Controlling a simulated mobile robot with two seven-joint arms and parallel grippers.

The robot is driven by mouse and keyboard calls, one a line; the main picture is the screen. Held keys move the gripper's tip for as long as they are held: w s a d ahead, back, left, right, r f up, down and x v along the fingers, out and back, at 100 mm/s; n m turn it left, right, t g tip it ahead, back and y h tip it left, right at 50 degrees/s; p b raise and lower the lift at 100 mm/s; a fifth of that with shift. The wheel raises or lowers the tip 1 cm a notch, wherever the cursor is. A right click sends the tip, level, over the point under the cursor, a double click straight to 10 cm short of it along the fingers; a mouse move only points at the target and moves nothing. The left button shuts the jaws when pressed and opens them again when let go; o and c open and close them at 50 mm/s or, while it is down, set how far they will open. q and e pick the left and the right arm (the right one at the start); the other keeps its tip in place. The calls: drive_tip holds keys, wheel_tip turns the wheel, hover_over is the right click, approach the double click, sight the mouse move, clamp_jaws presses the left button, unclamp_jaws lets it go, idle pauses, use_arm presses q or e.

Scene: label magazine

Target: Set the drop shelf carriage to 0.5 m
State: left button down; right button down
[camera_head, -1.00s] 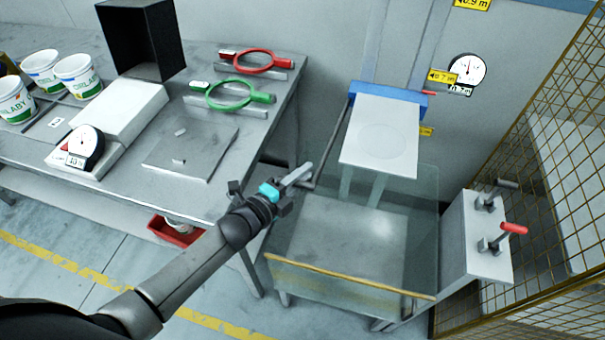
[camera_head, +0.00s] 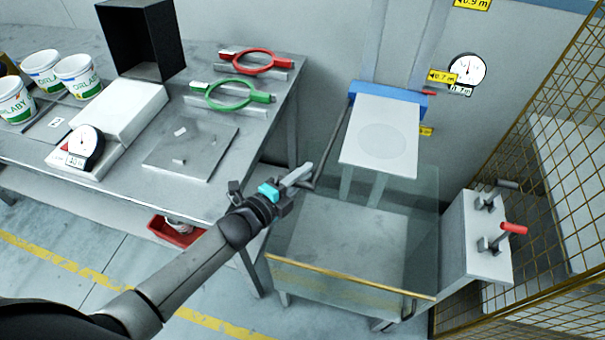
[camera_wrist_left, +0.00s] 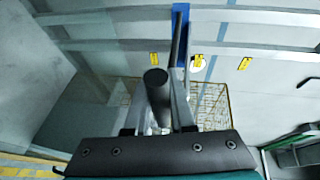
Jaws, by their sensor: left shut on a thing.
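The drop shelf carriage is a blue bar (camera_head: 390,98) bearing a white plate (camera_head: 379,137), set on vertical rails at the wall. A small red pointer sits at its right end, just below the yellow 0.7 m label (camera_head: 443,77) and above a lower yellow label (camera_head: 426,131) that I cannot read. A dark rod (camera_head: 334,143) slants down from the carriage's left side. My left gripper (camera_head: 297,182) is shut on the rod's lower end. In the left wrist view, the rod's round end (camera_wrist_left: 156,78) stands between the fingers. My right gripper is out of view.
A round dial (camera_head: 467,69) hangs beside the rails. A clear-walled bin (camera_head: 350,285) stands below the carriage. A box with levers (camera_head: 475,235) and a yellow mesh fence (camera_head: 560,160) lie right. The steel workbench (camera_head: 120,195) is left, holding tubs and coloured rings.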

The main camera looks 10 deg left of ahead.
use_arm(q)
drive_tip(key=shift+f, duration=0.15)
wheel_tip(320, 180, down, 15)
drive_tip(key=b, duration=1.3)
drive_tip(key=shift+r, duration=0.2)
drive_tip(key=c, duration=0.8)
unclamp_jaws()
drive_tip(key=shift+o, duration=0.2)
drive_tip(key=shift+r, duration=0.15)
